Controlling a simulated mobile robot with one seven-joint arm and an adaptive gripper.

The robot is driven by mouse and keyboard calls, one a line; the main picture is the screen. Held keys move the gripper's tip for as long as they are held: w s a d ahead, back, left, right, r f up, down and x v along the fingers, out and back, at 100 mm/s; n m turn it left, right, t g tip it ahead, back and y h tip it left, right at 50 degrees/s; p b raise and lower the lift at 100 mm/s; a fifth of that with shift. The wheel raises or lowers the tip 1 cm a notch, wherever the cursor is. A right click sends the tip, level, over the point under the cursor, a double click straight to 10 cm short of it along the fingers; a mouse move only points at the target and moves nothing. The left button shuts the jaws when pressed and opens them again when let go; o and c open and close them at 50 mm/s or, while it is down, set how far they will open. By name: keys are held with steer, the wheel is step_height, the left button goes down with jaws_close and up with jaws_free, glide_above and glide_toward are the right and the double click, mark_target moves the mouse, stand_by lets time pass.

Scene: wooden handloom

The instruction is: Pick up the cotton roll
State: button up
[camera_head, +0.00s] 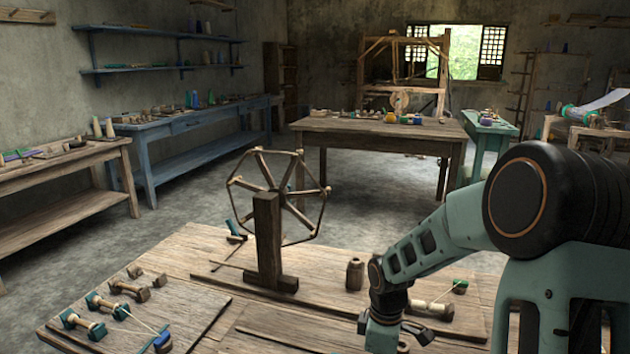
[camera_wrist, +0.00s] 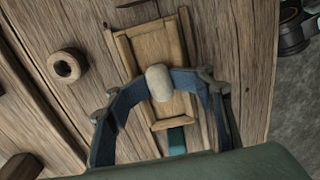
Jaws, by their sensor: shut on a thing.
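The cotton roll (camera_wrist: 159,83) is a short, pale, rounded piece in the middle of the wrist view. My gripper (camera_wrist: 160,80) is shut on it, with the two blue fingers pressing on its two sides. Behind it is a shallow wooden tray (camera_wrist: 127,45) with raised edges; I cannot tell whether the roll touches it. In the head view my gripper (camera_head: 397,334) is low at the front right of the wooden work table, and my arm hides part of the table there.
A wheel-like wooden winder (camera_head: 268,240) stands mid-table. A brown bottle-shaped piece (camera_head: 355,274) and a spool (camera_head: 430,309) are close to my gripper. Several spools (camera_head: 97,330) lie at the left. A round ring-shaped piece (camera_wrist: 64,67) is left of the tray.

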steer(key=shift+r+p, duration=1)
jaws_close()
step_height(320, 180, up, 7)
steer(key=p, duration=0.7)
steer(key=shift+f, duration=0.1)
